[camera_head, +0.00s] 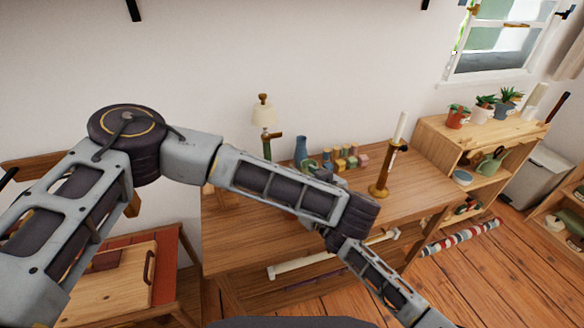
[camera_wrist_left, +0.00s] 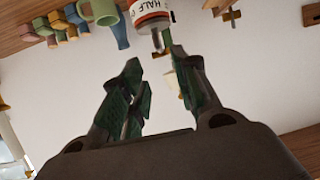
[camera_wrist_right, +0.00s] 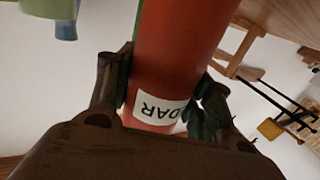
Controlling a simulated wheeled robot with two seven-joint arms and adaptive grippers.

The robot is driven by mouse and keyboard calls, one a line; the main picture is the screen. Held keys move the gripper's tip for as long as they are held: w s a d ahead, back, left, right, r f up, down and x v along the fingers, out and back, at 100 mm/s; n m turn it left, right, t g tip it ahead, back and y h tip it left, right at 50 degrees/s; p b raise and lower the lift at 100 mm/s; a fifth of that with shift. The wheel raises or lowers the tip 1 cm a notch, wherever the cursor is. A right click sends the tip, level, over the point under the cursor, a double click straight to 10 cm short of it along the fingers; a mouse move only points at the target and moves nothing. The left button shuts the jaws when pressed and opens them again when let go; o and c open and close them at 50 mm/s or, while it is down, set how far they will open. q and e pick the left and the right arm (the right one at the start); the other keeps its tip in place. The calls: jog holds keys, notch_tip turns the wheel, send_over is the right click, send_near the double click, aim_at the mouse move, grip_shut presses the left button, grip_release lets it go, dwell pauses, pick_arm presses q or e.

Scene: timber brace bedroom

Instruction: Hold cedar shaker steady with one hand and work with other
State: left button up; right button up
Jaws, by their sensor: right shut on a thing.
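The cedar shaker (camera_wrist_right: 172,55) is a red-brown cylinder with a pale label ending in "DAR", close up in the right wrist view. My right gripper (camera_wrist_right: 168,80) is shut around it, a finger on each side. My left gripper (camera_wrist_left: 157,62) is open and empty in the left wrist view. Just beyond its fingertips is a white-labelled container (camera_wrist_left: 150,18) reading "HALF", with a red band and a small dark tip. I cannot tell whether that is the same shaker.
On the wooden table (camera_head: 235,235) stand a blue vase (camera_head: 300,151), several coloured blocks (camera_head: 350,160), a lamp (camera_head: 264,115) and a tall candlestick (camera_head: 385,172). A shelf with potted plants (camera_head: 485,108) stands at right. The table's right part is clear.

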aim_at(292, 166)
pick_arm(q)
jog(key=x, duration=1.1)
jog(key=shift+w+f, duration=0.1)
jog(key=shift+f, duration=0.1)
jog(key=shift+c, duration=0.4)
grip_shut()
